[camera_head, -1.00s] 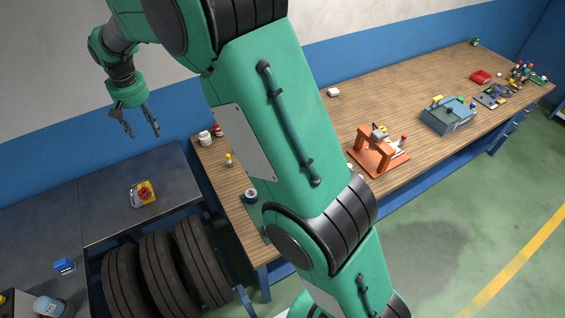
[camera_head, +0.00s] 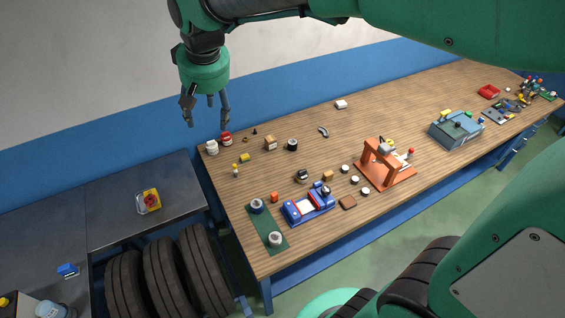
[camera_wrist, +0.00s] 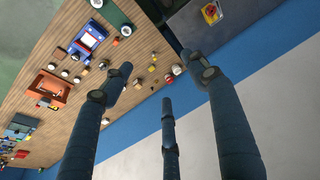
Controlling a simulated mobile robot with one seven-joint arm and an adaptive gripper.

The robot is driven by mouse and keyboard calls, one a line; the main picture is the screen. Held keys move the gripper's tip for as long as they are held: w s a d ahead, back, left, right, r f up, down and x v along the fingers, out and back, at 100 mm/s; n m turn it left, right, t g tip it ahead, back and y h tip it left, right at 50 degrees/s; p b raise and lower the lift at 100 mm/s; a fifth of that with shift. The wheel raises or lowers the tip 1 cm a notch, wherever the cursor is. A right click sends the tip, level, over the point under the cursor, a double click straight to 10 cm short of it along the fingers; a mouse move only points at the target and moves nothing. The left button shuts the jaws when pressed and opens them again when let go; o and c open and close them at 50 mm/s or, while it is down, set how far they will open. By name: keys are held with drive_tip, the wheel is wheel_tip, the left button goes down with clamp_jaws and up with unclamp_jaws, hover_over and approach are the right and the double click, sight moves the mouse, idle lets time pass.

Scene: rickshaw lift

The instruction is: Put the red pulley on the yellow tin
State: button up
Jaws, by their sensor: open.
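My gripper (camera_head: 208,118) is open and empty, with its fingers pointing down above the far left corner of the wooden bench. A round red-and-white thing (camera_head: 226,139) stands on the bench below the fingers; it may be the red pulley, but I cannot tell. A white jar (camera_head: 212,147) stands beside it. A small yellow thing (camera_head: 244,157) lies to their right and may be the yellow tin; it is too small to tell. In the wrist view, the red-and-white thing (camera_wrist: 177,69) shows between the spread fingers.
The wooden bench (camera_head: 310,150) also holds a blue vise-like tool (camera_head: 308,205), an orange press (camera_head: 385,165), a grey-blue box (camera_head: 456,130) and a red tray (camera_head: 489,91). A yellow switch box with a red knob (camera_head: 148,201) lies on the dark metal table (camera_head: 120,190). Tires stand below it.

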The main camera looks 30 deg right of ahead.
drive_tip(key=s+d+f+t, duration=0.1)
drive_tip(key=s+d, duration=0.3)
drive_tip(key=s, duration=0.8)
drive_tip(key=s+d+f+t, duration=0.1)
drive_tip(key=s+d, duration=0.4)
drive_tip(key=s, duration=0.8)
drive_tip(key=shift+s+m+h, duration=0.25)
drive_tip(key=shift+m+h, duration=0.05)
drive_tip(key=shift+m, duration=0.1)
drive_tip(key=shift+f, duration=0.1)
wheel_tip(320, 180, down, 15)
drive_tip(key=b, duration=1.5)
